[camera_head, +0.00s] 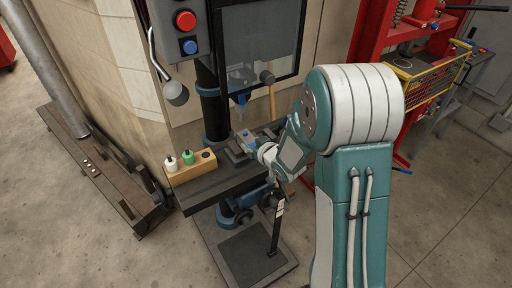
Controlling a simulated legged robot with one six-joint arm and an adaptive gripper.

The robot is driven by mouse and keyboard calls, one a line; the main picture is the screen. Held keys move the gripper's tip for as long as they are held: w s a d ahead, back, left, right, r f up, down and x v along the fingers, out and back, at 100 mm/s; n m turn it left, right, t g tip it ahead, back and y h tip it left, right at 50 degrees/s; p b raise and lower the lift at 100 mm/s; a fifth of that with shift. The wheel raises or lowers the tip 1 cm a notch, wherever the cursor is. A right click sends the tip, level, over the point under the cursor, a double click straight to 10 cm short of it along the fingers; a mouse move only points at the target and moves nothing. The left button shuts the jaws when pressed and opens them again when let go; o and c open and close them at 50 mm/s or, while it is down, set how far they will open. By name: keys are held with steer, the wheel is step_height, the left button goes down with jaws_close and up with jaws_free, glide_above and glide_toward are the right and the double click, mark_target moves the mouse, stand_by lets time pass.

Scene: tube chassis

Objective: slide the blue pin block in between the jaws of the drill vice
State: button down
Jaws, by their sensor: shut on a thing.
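The blue pin block (246,133) shows as a small blue patch at the tip of my gripper (248,139). My gripper is shut on it, over the drill press table. The drill vice (234,152) is a dark grey shape on the table, just below and left of the gripper. The gripper and wrist hide part of the vice. Whether the block is between the jaws or above them is too small to tell.
A wooden block (190,174) with a white and a green bottle stands on the left of the drill table (218,190). The drill chuck (241,100) hangs above the vice. A mallet (269,92) stands behind. A red press (385,40) is at the right.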

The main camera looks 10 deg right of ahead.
steer(key=shift+w+d+f, duration=0.1)
steer(key=shift+w+d, duration=0.1)
steer(key=shift+w, duration=0.3)
steer(key=shift+d+f, duration=0.35)
steer(key=shift+f, duration=0.45)
steer(key=shift+a+f, duration=0.4)
steer(key=shift+a, duration=0.05)
steer(key=shift+s+d, duration=0.1)
steer(key=shift+d, duration=0.2)
steer(key=shift+c, duration=0.2)
jaws_free()
steer(key=shift+a, duration=0.15)
steer(key=shift+s+f, duration=0.1)
